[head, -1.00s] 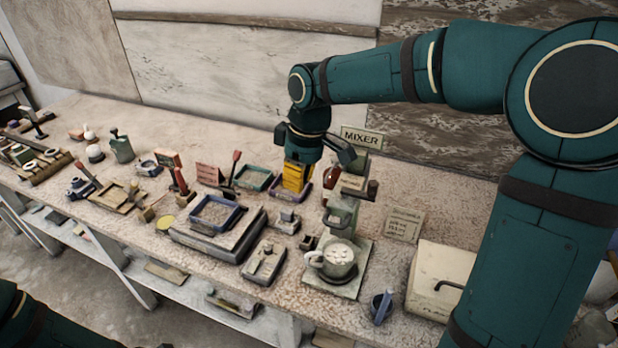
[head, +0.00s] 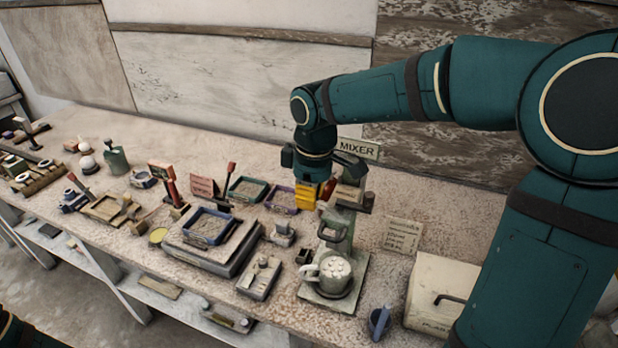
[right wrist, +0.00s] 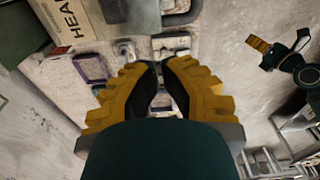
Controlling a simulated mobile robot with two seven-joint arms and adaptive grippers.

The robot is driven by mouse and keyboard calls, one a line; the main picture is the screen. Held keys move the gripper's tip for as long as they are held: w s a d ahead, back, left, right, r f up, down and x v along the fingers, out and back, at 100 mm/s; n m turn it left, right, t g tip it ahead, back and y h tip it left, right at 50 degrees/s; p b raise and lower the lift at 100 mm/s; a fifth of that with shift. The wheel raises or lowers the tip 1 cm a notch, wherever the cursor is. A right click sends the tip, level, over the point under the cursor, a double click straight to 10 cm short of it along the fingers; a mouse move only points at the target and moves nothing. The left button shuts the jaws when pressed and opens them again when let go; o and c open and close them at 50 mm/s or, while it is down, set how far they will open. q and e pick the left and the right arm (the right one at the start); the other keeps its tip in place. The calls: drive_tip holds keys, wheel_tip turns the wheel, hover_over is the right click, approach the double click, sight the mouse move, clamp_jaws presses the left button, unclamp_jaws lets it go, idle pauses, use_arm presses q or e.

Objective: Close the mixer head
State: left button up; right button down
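The green-grey mixer (head: 340,232) stands towards the right of the bench, with a pale mug-like bowl (head: 333,276) on its base. Its head (head: 350,192) appears raised above and behind the bowl, with a dark knob at its right side. My right gripper (head: 307,196), with yellow fingers, is in the air just left of the mixer head; contact cannot be made out. In the right wrist view its fingertips (right wrist: 161,62) are together with nothing seen between them. My left gripper is outside the head view; only part of that arm shows at lower left.
A MIXER sign (head: 358,149) stands behind the mixer. A red bottle (head: 329,189) is close beside my right fingers. A notice card (head: 402,236) and a pale box (head: 440,290) are to the right. Trays, including a blue-rimmed one (head: 209,226), crowd the left.

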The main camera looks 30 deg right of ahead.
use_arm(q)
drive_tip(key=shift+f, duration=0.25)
use_arm(e)
drive_tip(key=shift+s+d+f, duration=0.3)
drive_tip(key=shift+f, duration=0.3)
drive_tip(key=shift+s+d+f, duration=0.25)
drive_tip(key=shift+f, duration=0.35)
use_arm(q)
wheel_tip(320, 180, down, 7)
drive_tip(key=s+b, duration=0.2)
drive_tip(key=b, duration=0.5)
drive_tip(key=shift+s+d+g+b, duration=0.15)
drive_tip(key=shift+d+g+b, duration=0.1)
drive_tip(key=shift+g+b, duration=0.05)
use_arm(e)
wheel_tip(320, 180, down, 13)
drive_tip(key=shift+s, duration=0.15)
drive_tip(key=shift+r, duration=0.15)
